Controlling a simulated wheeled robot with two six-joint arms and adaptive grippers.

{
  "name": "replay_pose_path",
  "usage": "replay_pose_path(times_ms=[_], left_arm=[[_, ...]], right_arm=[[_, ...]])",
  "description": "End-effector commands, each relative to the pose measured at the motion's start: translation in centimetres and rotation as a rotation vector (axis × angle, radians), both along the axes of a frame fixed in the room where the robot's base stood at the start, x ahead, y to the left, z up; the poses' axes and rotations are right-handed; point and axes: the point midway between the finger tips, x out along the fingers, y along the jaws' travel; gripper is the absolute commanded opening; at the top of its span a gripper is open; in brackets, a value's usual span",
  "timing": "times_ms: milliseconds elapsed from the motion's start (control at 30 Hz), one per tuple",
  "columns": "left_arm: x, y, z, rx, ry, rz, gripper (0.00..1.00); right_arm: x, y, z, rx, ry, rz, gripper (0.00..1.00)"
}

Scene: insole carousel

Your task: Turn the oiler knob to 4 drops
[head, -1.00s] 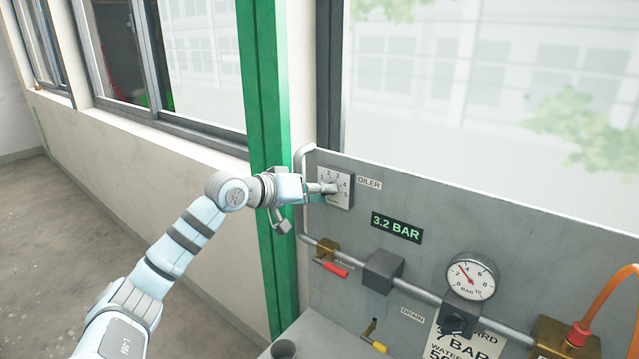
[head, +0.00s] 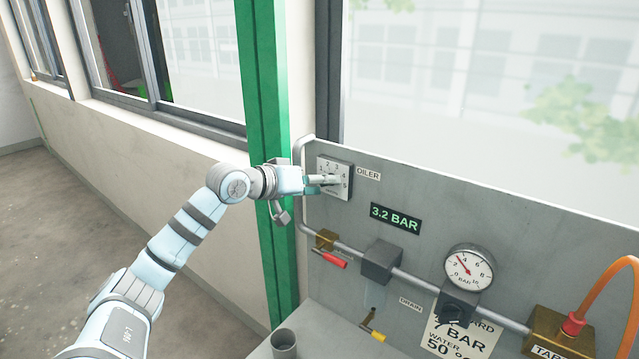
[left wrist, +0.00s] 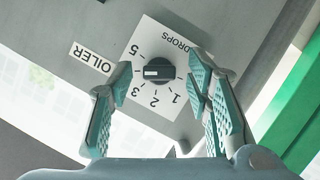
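The oiler dial plate (head: 331,165) is a white square with numbers, at the upper left of the grey panel. The left wrist view shows its black knob (left wrist: 160,72), with numbers 1, 2, 3 and 5 readable around it. The knob's white mark points left in that view, between 3 and 5, where a finger covers the plate. My left gripper (head: 325,180) is at the dial. In the left wrist view its teal fingers (left wrist: 161,70) are apart, one on each side of the knob, with gaps visible. The right gripper is out of view.
The panel also carries a 3.2 BAR display (head: 396,218), a pressure gauge (head: 468,269), a red-handled valve (head: 331,259) and a yellow-handled drain valve (head: 373,331). A green post (head: 266,110) stands close behind my left wrist. An orange hose (head: 606,287) rises at the right.

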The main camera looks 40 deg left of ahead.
Motion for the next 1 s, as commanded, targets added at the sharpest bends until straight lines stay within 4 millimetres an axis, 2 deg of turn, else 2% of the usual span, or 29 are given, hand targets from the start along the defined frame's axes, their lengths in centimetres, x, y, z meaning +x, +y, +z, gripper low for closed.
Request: replay_pose_path(times_ms=[167, 500, 600, 867, 933, 1000], left_arm=[[0.0, 0.0, 0.7, 0.001, -0.003, 0.000, 0.45], [0.1, 0.0, 8.6, -0.002, -0.006, 0.000, 0.45], [0.0, 0.0, 9.8, -0.001, -0.004, 0.000, 0.45], [0.0, 0.0, 10.0, 0.000, 0.000, 0.000, 0.45], [0.0, 0.0, 10.0, 0.000, 0.000, 0.000, 0.34], [0.1, -0.1, 9.9, 0.002, 0.001, -0.002, 0.32]], right_arm=[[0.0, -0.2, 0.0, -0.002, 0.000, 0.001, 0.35], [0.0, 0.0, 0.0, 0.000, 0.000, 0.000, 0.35], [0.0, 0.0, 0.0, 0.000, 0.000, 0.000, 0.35], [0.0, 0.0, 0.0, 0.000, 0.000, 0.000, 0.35], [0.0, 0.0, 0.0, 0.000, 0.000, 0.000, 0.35], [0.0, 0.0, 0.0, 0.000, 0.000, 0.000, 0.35]])
